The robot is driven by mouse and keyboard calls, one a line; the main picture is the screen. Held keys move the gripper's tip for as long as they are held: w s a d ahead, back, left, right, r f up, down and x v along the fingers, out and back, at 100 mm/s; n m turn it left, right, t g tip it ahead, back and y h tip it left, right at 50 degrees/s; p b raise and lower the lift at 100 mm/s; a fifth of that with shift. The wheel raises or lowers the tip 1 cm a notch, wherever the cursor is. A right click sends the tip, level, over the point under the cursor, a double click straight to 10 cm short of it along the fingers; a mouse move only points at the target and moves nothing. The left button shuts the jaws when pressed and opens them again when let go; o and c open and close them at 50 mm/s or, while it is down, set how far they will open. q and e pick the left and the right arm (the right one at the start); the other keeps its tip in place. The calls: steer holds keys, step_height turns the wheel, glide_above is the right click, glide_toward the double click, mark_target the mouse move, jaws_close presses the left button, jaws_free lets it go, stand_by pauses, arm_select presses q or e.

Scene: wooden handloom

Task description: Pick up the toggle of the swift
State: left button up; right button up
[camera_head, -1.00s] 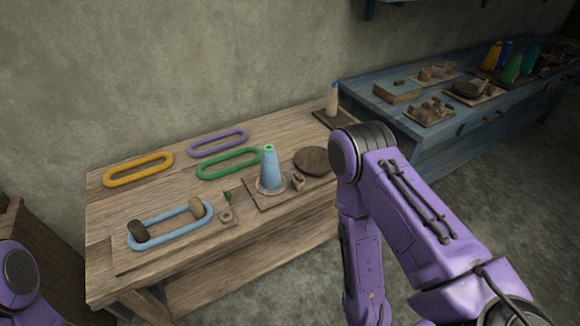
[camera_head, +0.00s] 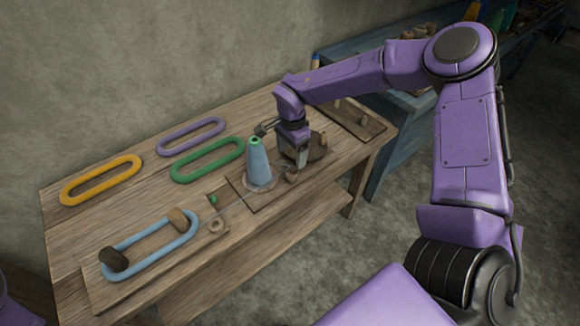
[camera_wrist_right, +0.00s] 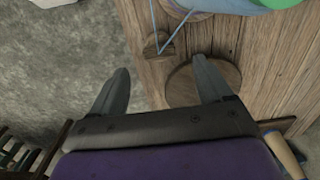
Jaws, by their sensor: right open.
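A small wooden piece (camera_head: 291,175), which looks like the toggle, sits at the front edge of the board beside the blue cone (camera_head: 258,165). In the right wrist view the toggle (camera_wrist_right: 156,45) shows just ahead of the gap between my fingers, with blue yarn close by. My right gripper (camera_head: 302,164) is open and empty, pointing down over the board beside the toggle. In the right wrist view its fingers (camera_wrist_right: 160,75) are spread, one overlapping the round wooden disc (camera_wrist_right: 190,88). Whether a finger touches the toggle cannot be told. My left gripper is out of view.
A blue loop (camera_head: 125,266) lies around two wooden pegs at the front left, with yarn running to the cone. Orange (camera_head: 80,194), purple (camera_head: 180,144) and green (camera_head: 190,173) loops lie at the back. A blue table (camera_head: 400,110) stands behind on the right.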

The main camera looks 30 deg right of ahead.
mark_target(292, 166)
step_height(292, 166, down, 4)
steer(key=shift+d+f+p, duration=0.1)
steer(key=shift+f+p, duration=0.1)
steer(key=shift+p, duration=0.3)
steer(key=shift+f, duration=0.5)
steer(key=c, duration=1.1)
steer(key=shift+r, duration=0.2)
